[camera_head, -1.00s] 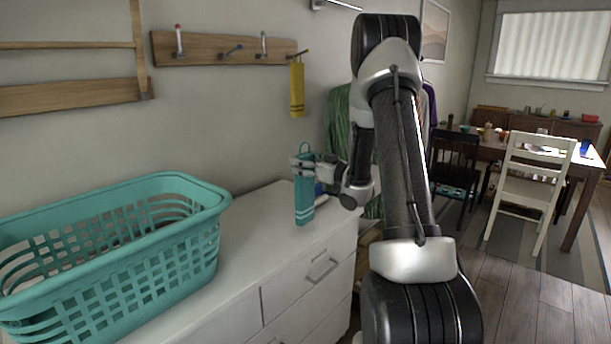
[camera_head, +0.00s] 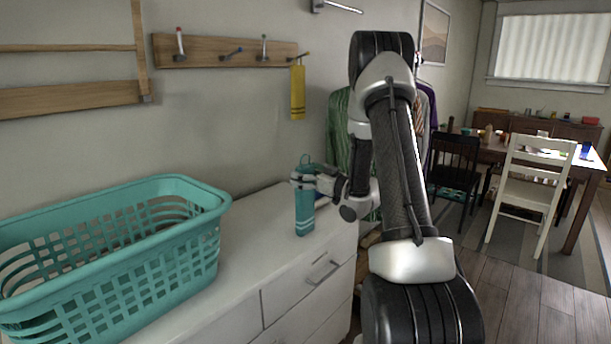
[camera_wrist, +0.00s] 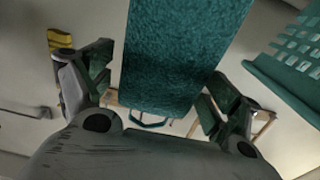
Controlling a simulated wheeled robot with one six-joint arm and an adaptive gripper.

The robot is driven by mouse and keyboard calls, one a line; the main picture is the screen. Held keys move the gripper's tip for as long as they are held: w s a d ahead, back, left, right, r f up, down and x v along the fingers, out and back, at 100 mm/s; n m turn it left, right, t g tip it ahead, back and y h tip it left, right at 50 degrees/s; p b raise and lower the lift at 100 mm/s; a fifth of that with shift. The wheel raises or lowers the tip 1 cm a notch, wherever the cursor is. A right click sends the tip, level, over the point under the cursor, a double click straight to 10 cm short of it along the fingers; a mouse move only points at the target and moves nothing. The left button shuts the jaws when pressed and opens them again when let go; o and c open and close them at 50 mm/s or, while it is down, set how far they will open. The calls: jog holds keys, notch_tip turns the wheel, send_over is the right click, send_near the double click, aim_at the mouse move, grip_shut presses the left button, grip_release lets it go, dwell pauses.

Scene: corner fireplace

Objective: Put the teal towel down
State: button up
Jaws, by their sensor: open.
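The teal towel (camera_head: 304,206) hangs narrow and upright at the far end of the white dresser top, with pale stripes near its lower end and a loop at its top. Its lower end is at the dresser top; I cannot tell whether it bears weight there. My gripper (camera_head: 303,181) is at the towel's upper part, with its fingers around it. In the wrist view the towel (camera_wrist: 180,60) fills the middle, and my gripper (camera_wrist: 155,95) has its two fingers spread to either side, with gaps between them and the cloth.
A teal laundry basket (camera_head: 110,262) stands on the white dresser (camera_head: 255,243) to the left. A hook rail (camera_head: 225,50) on the wall above carries a yellow towel (camera_head: 297,92). Clothes (camera_head: 340,130) hang behind my arm. A table and chairs stand at the right.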

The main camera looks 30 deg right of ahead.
jog(key=v, duration=1.2)
jog(key=s+a+r+m+g+h, duration=0.1)
jog(key=s+r+m+g+h, duration=0.15)
jog(key=r+g+h, duration=0.5)
jog(key=s+a+g, duration=0.1)
jog(key=s+a, duration=0.3)
jog(key=s, duration=0.5)
jog(key=s+a+r+m+g+y, duration=0.1)
jog(key=s+a, duration=0.3)
jog(key=s, duration=0.4)
jog(key=s+a+r+g, duration=0.1)
jog(key=s+a+g, duration=0.2)
jog(key=s, duration=0.6)
jog(key=shift+s+a+r, duration=0.25)
jog(key=shift+s+a, duration=0.1)
jog(key=shift+a, duration=0.75)
